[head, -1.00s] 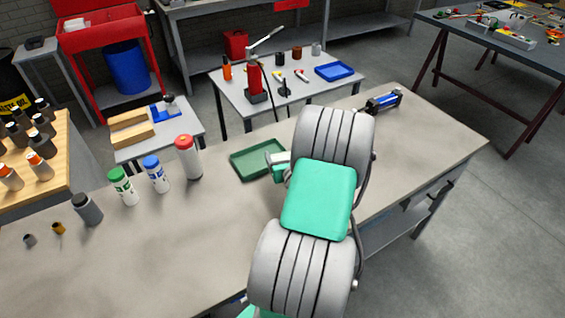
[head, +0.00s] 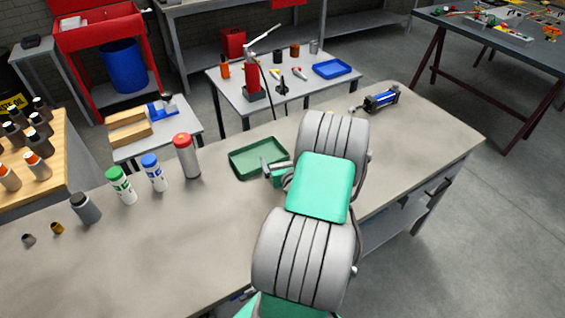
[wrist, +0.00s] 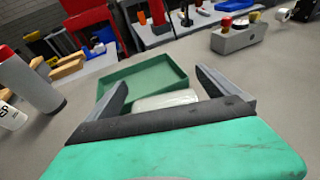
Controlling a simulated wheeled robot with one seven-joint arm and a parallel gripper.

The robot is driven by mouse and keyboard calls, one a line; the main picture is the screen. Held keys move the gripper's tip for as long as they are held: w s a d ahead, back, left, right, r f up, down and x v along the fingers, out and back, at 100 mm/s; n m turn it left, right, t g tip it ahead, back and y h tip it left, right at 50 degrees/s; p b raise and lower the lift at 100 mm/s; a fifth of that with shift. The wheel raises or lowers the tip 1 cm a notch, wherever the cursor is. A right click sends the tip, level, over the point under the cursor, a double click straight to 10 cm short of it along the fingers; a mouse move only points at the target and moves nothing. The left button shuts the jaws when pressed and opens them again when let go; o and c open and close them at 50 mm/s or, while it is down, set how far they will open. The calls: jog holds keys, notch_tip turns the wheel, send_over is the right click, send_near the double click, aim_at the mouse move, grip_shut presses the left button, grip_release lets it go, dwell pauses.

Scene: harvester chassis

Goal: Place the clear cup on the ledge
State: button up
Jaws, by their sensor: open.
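My gripper (wrist: 161,80) is open, its two grey fingers spread apart in the wrist view. In the head view my gripper (head: 268,169) is low over the bench, by the near right side of the green tray. A pale, whitish object (wrist: 166,99) lies between the fingers in the wrist view, in front of the tray. It may be the clear cup, but its lower part is hidden by the gripper body and I cannot tell its full shape. I cannot make out which surface is the ledge.
The green tray (head: 236,170) sits on the grey workbench (head: 160,248). A red-capped canister (head: 187,158), a blue-capped bottle (head: 154,174) and a green-capped bottle (head: 121,187) stand left of it. A blue-and-black device (head: 380,101) lies at the back right. The bench front left is mostly clear.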

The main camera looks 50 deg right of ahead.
jog(key=b+v, duration=0.2)
jog(key=v, duration=0.9)
jog(key=w+a+r+n+g+y, duration=0.15)
jog(key=w+a+n+y, duration=0.35)
jog(key=a+n, duration=0.6)
jog(key=w+a+r+n+g+y, duration=0.15)
jog(key=w+a+n+y, duration=0.25)
jog(key=a+n, duration=0.65)
jog(key=s+a+r+n+g, duration=0.2)
jog(key=s+a+r+n, duration=0.2)
jog(key=n, duration=0.6)
jog(key=s+a+r+n+g+h, duration=0.1)
jog(key=s+a+r+n+g, duration=0.2)
jog(key=s+a+r+n, duration=0.2)
jog(key=a+n, duration=0.3)
jog(key=n, duration=0.3)
jog(key=shift+s+g, duration=0.15)
jog(key=shift+g, duration=0.15)
